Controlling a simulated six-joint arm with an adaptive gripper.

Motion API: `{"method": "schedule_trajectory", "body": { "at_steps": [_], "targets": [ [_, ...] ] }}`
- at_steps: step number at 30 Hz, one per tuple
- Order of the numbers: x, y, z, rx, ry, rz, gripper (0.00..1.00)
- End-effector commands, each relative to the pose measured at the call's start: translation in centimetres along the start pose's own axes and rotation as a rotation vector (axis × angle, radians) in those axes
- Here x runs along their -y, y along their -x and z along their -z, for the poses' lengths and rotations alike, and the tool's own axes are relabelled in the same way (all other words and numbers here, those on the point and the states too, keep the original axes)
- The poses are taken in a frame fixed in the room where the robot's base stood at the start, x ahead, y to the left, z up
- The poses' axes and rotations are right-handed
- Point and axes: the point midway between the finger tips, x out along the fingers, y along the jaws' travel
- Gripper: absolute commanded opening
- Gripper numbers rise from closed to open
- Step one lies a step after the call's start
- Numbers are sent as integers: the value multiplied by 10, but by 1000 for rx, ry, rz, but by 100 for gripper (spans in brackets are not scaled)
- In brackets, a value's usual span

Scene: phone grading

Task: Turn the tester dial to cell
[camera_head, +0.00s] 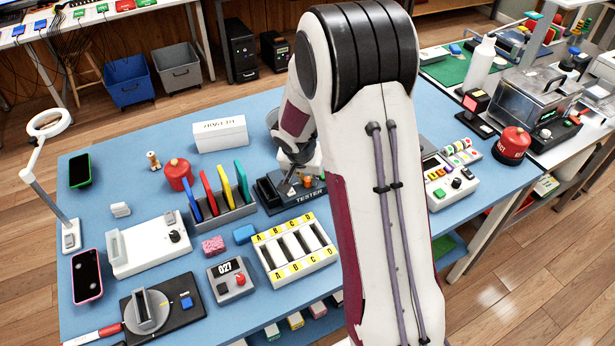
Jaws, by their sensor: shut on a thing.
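The tester (310,197), a dark box with a white TESTER label on its front, stands on the blue table just right of the slotted rack. An orange part (308,181) shows on its top. My gripper (291,182) is down at the top of the tester, seen small and partly covered by my own arm. It is shut on the tester dial, which is mostly hidden by the fingers. I cannot read the dial's marks or which setting it points to.
A rack (236,213) with coloured upright plates stands close left of the tester. The A-B-C-D tray (297,271) lies in front. A white box (220,134) and a red canister (178,173) stand behind left.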

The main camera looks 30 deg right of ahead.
Motion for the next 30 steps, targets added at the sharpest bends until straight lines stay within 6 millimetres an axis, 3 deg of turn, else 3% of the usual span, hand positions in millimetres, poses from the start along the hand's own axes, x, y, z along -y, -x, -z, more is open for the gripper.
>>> {"method": "schedule_trajectory", "body": {
  "at_steps": [21, 22, 23, 30],
  "targets": [
    [0, 0, 0, 1, -39, -16, 0],
    [0, 0, 0, 1, -38, -16, 21],
    [0, 0, 0, 1, -38, -16, 29],
    [0, 0, 0, 0, -38, -16, 32]
  ]
}}
